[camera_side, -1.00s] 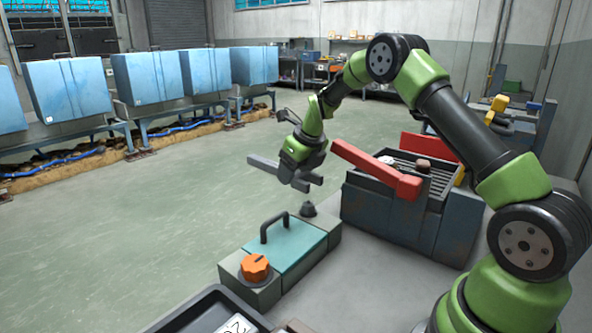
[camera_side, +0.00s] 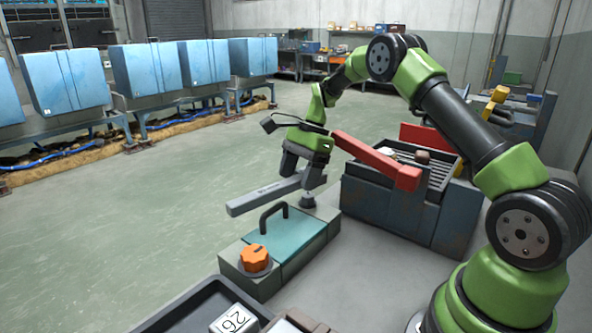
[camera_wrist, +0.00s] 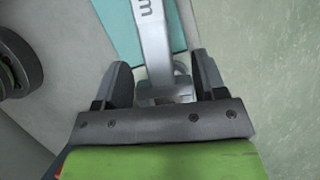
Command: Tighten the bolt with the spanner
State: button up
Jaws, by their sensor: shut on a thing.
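My gripper (camera_side: 304,172) is shut on the grey spanner (camera_side: 262,196), close to one end of it. The spanner's long handle reaches out to the left, above the teal-topped fixture (camera_side: 290,242). The dark bolt (camera_side: 308,201) stands on the fixture's far end, just below my gripper. I cannot tell whether the spanner's jaw is around the bolt or only above it. In the wrist view the spanner (camera_wrist: 154,35) runs up from between my two fingers (camera_wrist: 160,78), with part of a round grey piece showing beside it.
The fixture carries a black handle (camera_side: 272,215) and an orange knob (camera_side: 255,258). A dark tray (camera_side: 190,302) is at the front. A blue-grey bin with a red bar (camera_side: 375,160) stands close on the right. Open floor lies to the left.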

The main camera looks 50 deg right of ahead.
aim_at(326, 174)
jog(key=n, duration=0.2)
jog(key=n+g, duration=0.1)
jog(key=n, duration=0.1)
jog(key=s+d+n+g, duration=0.1)
jog(key=n, duration=0.2)
jog(key=n+g+h, duration=0.1)
jog(key=n, duration=0.1)
jog(key=s+d+n+g, duration=0.1)
jog(key=n, duration=0.1)
jog(key=shift+r, duration=0.3)
jog(key=n, duration=0.2)
jog(key=d+n+h, duration=0.1)
jog(key=n, duration=0.1)
jog(key=s+n+g+h, duration=0.1)
jog(key=shift+d+r+n, duration=0.15)
jog(key=shift+r+n, duration=0.2)
jog(key=shift+n, duration=0.05)
jog(key=n, duration=0.1)
jog(key=n+h, duration=0.1)
jog(key=d+r+n+h, duration=0.1)
jog(key=n, duration=0.1)
jog(key=shift+s, duration=0.4)
jog(key=shift+d+f+n, duration=0.1)
jog(key=shift+f+n, duration=0.1)
jog(key=shift+n, duration=0.2)
